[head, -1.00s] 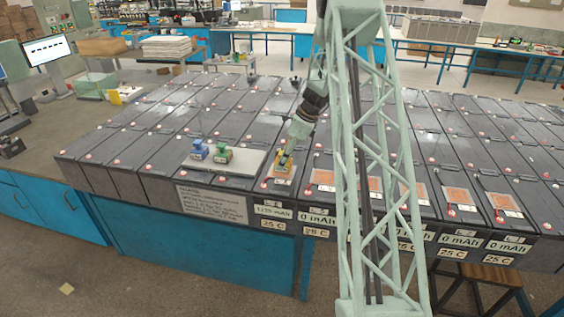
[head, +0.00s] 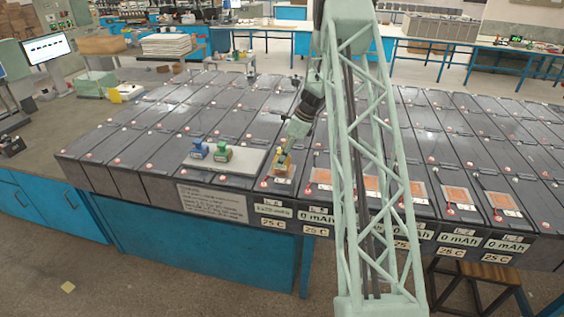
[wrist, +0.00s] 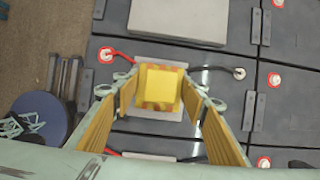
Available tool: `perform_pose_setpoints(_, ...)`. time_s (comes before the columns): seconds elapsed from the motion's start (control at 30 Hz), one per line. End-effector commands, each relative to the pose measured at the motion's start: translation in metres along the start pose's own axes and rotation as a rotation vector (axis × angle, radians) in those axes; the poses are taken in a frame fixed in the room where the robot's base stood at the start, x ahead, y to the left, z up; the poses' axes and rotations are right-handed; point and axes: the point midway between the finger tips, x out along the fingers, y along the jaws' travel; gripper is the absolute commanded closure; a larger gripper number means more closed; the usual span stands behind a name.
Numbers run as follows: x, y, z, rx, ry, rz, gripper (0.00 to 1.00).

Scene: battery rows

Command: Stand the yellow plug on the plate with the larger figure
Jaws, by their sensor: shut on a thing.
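The yellow plug (head: 281,168) is between the fingers of my gripper (head: 286,156). In the wrist view, the plug (wrist: 160,88) shows from above as a bright yellow square with a darker orange-yellow border. My gripper (wrist: 159,98) is shut on it, one finger on each side. A pale plate (wrist: 162,66) shows around the plug, at the front end of a dark battery. I cannot tell whether the plug touches it. That battery's front label (head: 272,210) is too blurred to read surely. The label to its right (head: 315,216) reads 0 mAh.
A blue plug (head: 199,150) and a green plug (head: 223,153) stand on a grey slab (head: 245,161) to the left. Orange-topped plates (head: 321,178) lie on batteries to the right, partly behind my arm. Red and black leads run beside the pale plate.

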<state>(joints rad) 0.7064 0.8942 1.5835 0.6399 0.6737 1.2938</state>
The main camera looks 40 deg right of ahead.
Motion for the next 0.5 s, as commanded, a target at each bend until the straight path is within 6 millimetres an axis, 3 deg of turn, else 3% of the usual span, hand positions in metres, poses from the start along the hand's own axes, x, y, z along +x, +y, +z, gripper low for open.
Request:
perform_pose_setpoints(0.2,0.016,0.000,-0.007,-0.001,0.001,0.000,0.74)
perform_pose_setpoints(0.5,0.018,0.000,-0.008,-0.001,0.000,-0.001,0.74)
